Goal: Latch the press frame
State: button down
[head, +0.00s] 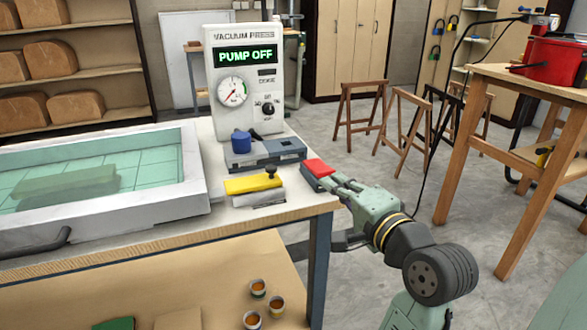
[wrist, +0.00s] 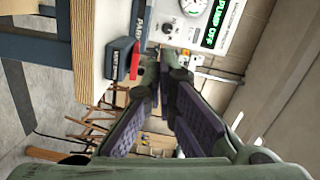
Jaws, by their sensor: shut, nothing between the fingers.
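The press frame (head: 197,165) is a pale rectangular frame lying flat on the bench, with a teal see-through sheet (head: 150,170) and a dark handle (head: 40,243) at its front. A yellow bar with a black knob (head: 252,184) lies on a grey block right of the frame; I cannot tell if it is the latch. My gripper (head: 332,177) is shut and empty at the bench's right edge. Its tips are close to a red piece (head: 318,168) by the blue-grey block; contact is unclear. The red piece also shows in the wrist view (wrist: 134,62).
The vacuum press unit (head: 243,80) stands behind, reading PUMP OFF. A blue-grey block (head: 268,152) with a blue cap (head: 241,142) sits before it. A wooden table (head: 530,82) with a red container (head: 550,60) stands at right.

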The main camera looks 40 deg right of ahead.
jog(key=shift+s+d, duration=0.1)
jog(key=p+x, duration=0.1)
jog(key=x, duration=0.8)
jog(key=shift+w+a+f+p, duration=0.15)
jog(key=shift+w+a+p, duration=0.05)
jog(key=shift+w+a, duration=0.4)
jog(key=shift+w+a+f+p, duration=0.2)
jog(key=shift+w+a, duration=0.35)
jog(key=shift+a, duration=0.05)
jog(key=shift+w+a+f, duration=0.15)
jog(key=shift+w+a, duration=0.1)
jog(key=shift+a, duration=0.2)
